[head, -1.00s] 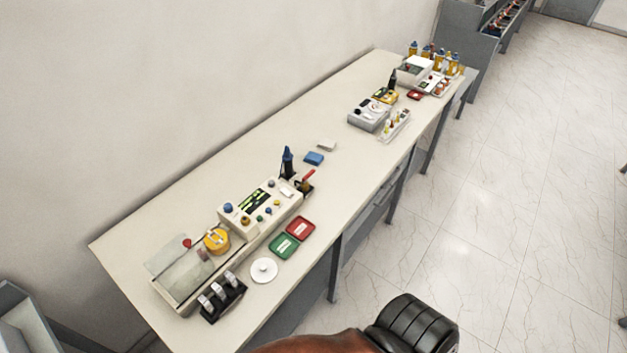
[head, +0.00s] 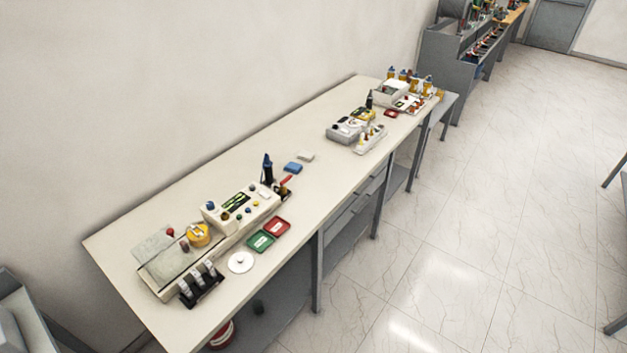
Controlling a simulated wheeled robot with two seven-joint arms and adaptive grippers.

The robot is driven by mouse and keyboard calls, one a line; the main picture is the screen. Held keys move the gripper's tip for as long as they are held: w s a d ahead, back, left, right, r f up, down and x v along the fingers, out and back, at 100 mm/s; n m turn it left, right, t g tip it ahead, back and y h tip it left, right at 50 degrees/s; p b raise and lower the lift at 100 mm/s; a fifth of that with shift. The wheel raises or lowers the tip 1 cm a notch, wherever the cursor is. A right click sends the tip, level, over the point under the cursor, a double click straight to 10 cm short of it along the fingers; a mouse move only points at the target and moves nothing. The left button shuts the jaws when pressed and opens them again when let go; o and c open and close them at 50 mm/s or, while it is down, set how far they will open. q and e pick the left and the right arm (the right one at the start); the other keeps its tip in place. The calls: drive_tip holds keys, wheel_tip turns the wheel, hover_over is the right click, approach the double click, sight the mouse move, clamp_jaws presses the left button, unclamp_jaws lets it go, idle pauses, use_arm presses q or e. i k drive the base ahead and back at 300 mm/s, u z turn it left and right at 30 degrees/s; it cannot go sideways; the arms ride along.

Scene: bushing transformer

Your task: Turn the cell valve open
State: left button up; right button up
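A light-coloured instrument (head: 240,206) with a dark green-lit display and several small knobs stands on the near half of the long bench (head: 225,163). At its right end a small fitting with a red lever (head: 286,181) shows; it may be the cell valve, but it is too small to tell whether it is open or closed. A yellow round part (head: 198,235) and a small red knob (head: 170,232) sit to the left of the display. Neither of my grippers is in view.
Green (head: 261,241) and red (head: 277,227) trays and a white disc (head: 240,262) lie along the front edge. A black rack (head: 202,285) stands at the near end. More instruments (head: 348,131) and bottles stand farther along. The floor at right is clear.

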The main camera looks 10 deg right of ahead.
sight(282, 183)
drive_tip(key=z, duration=0.55)
drive_tip(key=i, duration=0.6)
drive_tip(key=z, duration=0.5)
drive_tip(key=i, duration=0.7)
drive_tip(key=u, duration=0.15)
